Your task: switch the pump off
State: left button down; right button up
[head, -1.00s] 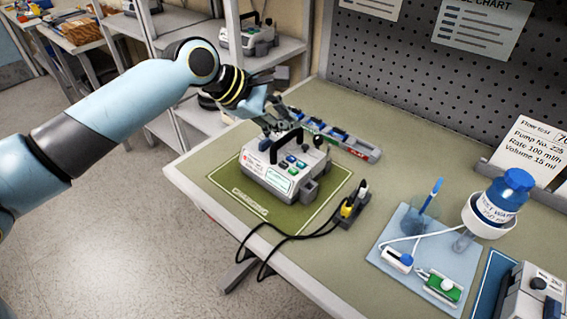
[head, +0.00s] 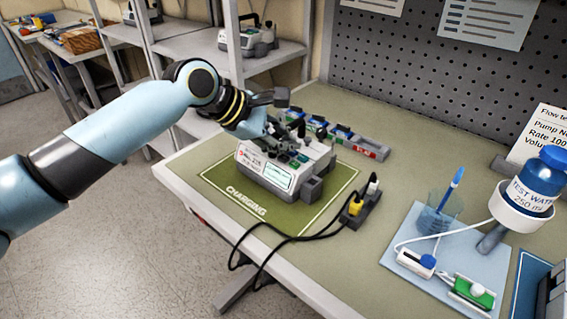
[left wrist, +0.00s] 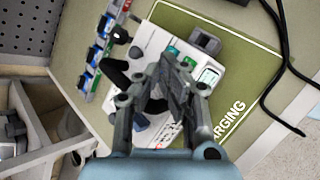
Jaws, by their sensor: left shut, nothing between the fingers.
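The white pump (head: 284,176) sits on the green charging mat (head: 225,193) at the bench's left end. Its lit screen and label face the front. It also shows in the left wrist view (left wrist: 152,42), partly hidden behind my fingers. My left gripper (head: 288,150) is shut and empty, with its fingertips over the pump's top panel among the buttons. In the left wrist view the gripper (left wrist: 165,70) covers much of the panel, so I cannot tell whether it touches a button. My right gripper is not in view.
A power strip (head: 361,205) with plugs and black cables stands right of the mat. A light-blue tray (head: 408,219) with a tubing set, a cup and a blue-capped bottle (head: 537,185) are at the right.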

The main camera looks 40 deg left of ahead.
pick_arm(q)
jog(key=shift+f, duration=0.15)
dwell(0.8)
dwell(0.5)
jog(key=shift+f+p, duration=0.35)
jog(key=shift+p, duration=0.1)
jog(key=shift+f, duration=0.55)
dwell(0.5)
jog(key=shift+r, duration=0.1)
jog(key=shift+r+p, duration=0.85)
jog(key=shift+p, duration=0.65)
